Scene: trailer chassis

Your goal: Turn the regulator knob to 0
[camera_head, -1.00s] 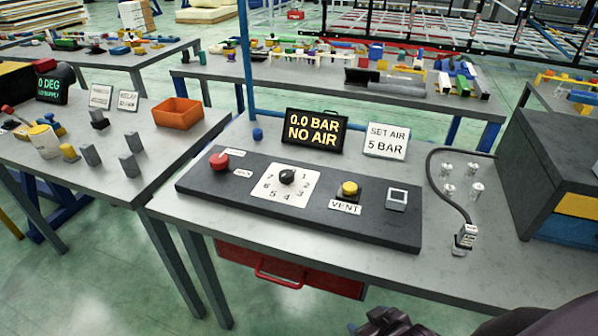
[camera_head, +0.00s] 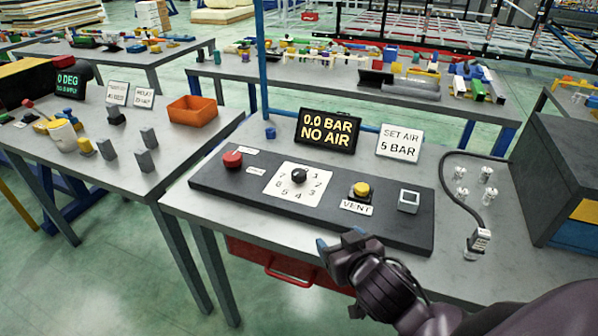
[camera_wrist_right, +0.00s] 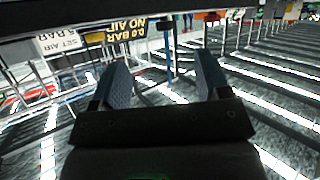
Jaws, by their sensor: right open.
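The regulator knob (camera_head: 299,175) is a small black knob on a white dial plate (camera_head: 283,188) with numbers around it, set in the dark panel (camera_head: 225,184) on the table. Which number it points to is too small to tell. A display (camera_head: 328,130) behind it reads "0.0 BAR NO AIR". My right gripper (camera_head: 338,246) is at the panel's front edge, right of and nearer than the knob, apart from it. In the right wrist view my right gripper (camera_wrist_right: 160,85) is open with nothing between its fingers. My left gripper is not in view.
A sign (camera_head: 399,143) reads "SET AIR 5 BAR". A hose (camera_head: 452,190) curves at the right, beside a dark cabinet (camera_head: 560,170).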

